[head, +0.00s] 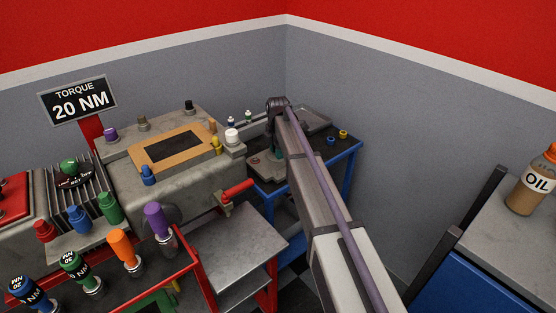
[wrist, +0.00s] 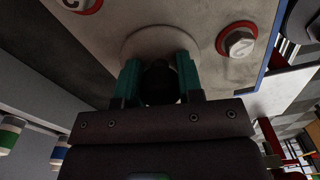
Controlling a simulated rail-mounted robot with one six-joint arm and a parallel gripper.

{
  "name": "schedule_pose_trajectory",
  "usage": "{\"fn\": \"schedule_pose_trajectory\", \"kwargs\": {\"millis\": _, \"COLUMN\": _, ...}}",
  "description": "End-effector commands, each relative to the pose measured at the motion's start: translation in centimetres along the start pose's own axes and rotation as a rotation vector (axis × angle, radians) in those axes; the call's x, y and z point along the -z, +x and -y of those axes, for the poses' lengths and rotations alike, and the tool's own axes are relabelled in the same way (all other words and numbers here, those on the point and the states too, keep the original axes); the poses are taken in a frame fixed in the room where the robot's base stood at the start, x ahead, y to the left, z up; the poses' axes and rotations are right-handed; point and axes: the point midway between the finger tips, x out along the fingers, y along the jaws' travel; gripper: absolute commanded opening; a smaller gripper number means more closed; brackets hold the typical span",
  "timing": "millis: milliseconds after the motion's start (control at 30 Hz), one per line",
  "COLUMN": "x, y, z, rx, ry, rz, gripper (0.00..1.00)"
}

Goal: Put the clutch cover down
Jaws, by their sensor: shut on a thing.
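The clutch cover seems to be the grey metal plate in the wrist view (wrist: 195,22), with a round raised boss and red-ringed bolts, one marked 2. My gripper (wrist: 160,78) has its teal fingers closed on the dark knob at the middle of the boss. In the head view a grey piece, likely the same cover (head: 266,171), shows below my gripper (head: 275,153) over the blue-framed table (head: 349,152). My arm hides part of it. I cannot tell whether it touches the table top.
A dark tray (head: 316,118) and small blue (head: 331,141) and yellow (head: 343,134) rings are on the table's far side. A wall rises close behind the table. An oil bottle (head: 534,185) stands far right.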

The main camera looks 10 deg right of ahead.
Motion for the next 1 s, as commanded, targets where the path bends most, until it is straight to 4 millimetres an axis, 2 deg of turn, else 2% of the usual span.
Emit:
{"fn": "schedule_pose_trajectory", "kwargs": {"millis": 33, "x": 0.0, "y": 1.0, "z": 0.0, "rx": 0.000, "ry": 0.000, "rz": 0.000, "gripper": 0.00}}
{"fn": "schedule_pose_trajectory", "kwargs": {"millis": 200, "x": 0.0, "y": 0.4, "z": 0.0, "rx": 0.000, "ry": 0.000, "rz": 0.000, "gripper": 0.00}}
{"fn": "schedule_pose_trajectory", "kwargs": {"millis": 367, "x": 0.0, "y": 0.9, "z": 0.0, "rx": 0.000, "ry": 0.000, "rz": 0.000, "gripper": 0.00}}
{"fn": "schedule_pose_trajectory", "kwargs": {"millis": 400, "x": 0.0, "y": 0.8, "z": 0.0, "rx": 0.000, "ry": 0.000, "rz": 0.000, "gripper": 0.37}}
{"fn": "schedule_pose_trajectory", "kwargs": {"millis": 600, "x": 0.0, "y": 0.8, "z": 0.0, "rx": 0.000, "ry": 0.000, "rz": 0.000, "gripper": 0.56}}
{"fn": "schedule_pose_trajectory", "kwargs": {"millis": 667, "x": 0.0, "y": 0.8, "z": 0.0, "rx": 0.000, "ry": 0.000, "rz": 0.000, "gripper": 0.60}}
{"fn": "schedule_pose_trajectory", "kwargs": {"millis": 867, "x": 0.0, "y": 0.7, "z": 0.0, "rx": 0.000, "ry": 0.000, "rz": 0.000, "gripper": 0.60}}
{"fn": "schedule_pose_trajectory", "kwargs": {"millis": 1000, "x": 0.0, "y": -0.5, "z": 0.0, "rx": 0.000, "ry": 0.000, "rz": 0.000, "gripper": 0.60}}
